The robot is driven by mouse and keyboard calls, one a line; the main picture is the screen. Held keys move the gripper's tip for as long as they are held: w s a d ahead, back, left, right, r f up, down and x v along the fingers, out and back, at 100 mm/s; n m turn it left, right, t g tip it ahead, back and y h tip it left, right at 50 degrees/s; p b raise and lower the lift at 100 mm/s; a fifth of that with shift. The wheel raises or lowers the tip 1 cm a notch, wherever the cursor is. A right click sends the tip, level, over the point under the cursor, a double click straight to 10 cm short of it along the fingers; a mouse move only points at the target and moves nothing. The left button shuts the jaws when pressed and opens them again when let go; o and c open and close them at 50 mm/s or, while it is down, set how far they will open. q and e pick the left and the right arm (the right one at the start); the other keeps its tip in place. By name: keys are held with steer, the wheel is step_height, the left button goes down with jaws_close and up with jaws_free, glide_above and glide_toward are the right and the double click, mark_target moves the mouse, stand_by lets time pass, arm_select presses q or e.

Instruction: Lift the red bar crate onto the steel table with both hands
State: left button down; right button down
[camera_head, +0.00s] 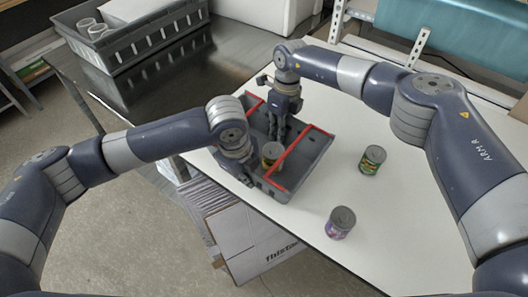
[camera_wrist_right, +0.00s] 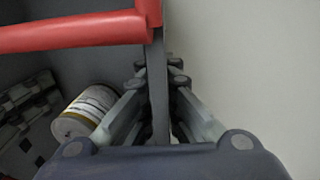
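The red bar crate (camera_head: 318,150), a grey bin with red bars, sits on the white table. A can (camera_head: 272,150) stands inside it; the right wrist view also shows a can (camera_wrist_right: 85,110) in the crate. My right gripper (camera_head: 279,135) is at the far wall. In the right wrist view its fingers (camera_wrist_right: 160,75) close in on both sides of the crate wall (camera_wrist_right: 158,100), under a red bar (camera_wrist_right: 75,32). My left gripper (camera_head: 246,180) is at the near-left wall, its fingers mostly hidden by the wrist. The dark, shiny steel table (camera_head: 150,95) is at the upper left.
Two cans stand on the white table (camera_head: 400,215) right of the crate: a green one (camera_head: 372,160) and a purple one (camera_head: 340,222). A grey bin with white cups (camera_head: 125,50) occupies the steel table's back. The steel table's front is clear.

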arm_select(q)
steer(key=shift+r, duration=0.2)
arm_select(e)
steer(key=shift+w+r, duration=0.1)
steer(key=shift+r, duration=0.1)
